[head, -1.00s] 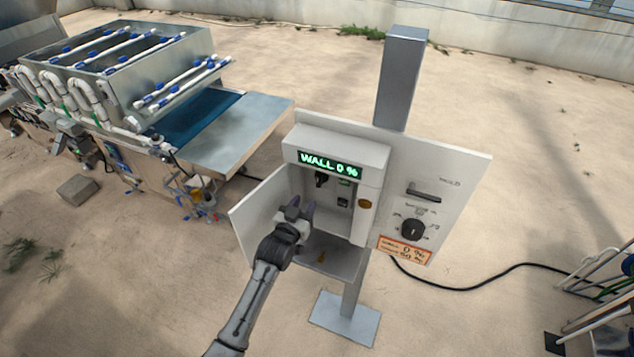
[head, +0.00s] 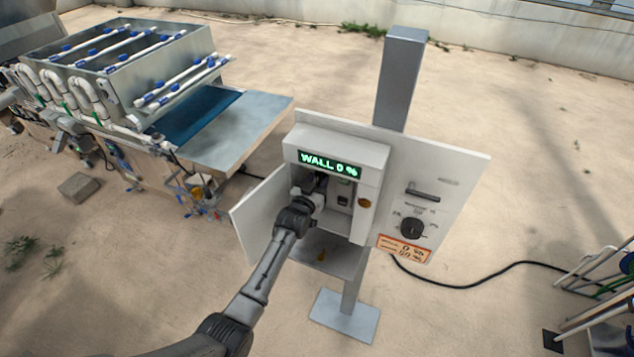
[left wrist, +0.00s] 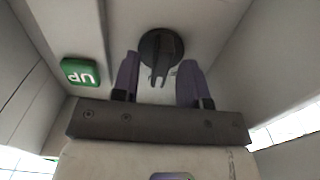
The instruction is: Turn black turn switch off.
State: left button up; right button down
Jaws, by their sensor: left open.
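The black turn switch (left wrist: 160,55) is on the back wall of the open control box (head: 352,150). In the left wrist view it is a round black knob with a raised grip bar pointing toward my fingers. My left gripper (left wrist: 158,82) is open, with one finger on each side of the lower part of the knob. I cannot tell whether the fingers touch it. In the head view my left gripper (head: 311,184) reaches into the box and mostly hides the switch. My right gripper is not in view.
The box display (head: 330,164) reads WALL 0 %. Another black dial (head: 412,229) is on the panel at right. The box door (head: 258,215) stands open at left. A seeding machine (head: 225,130) stands farther left.

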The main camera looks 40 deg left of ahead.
pick_arm(q)
grip_shut()
dwell(0.5)
jog(key=n, duration=0.6)
jog(key=shift+a, duration=0.1)
jog(key=n, duration=0.5)
jog(key=shift+s+a+f+n, duration=0.1)
jog(key=shift+f+n, duration=0.05)
jog(key=shift+n, duration=0.45)
grip_release()
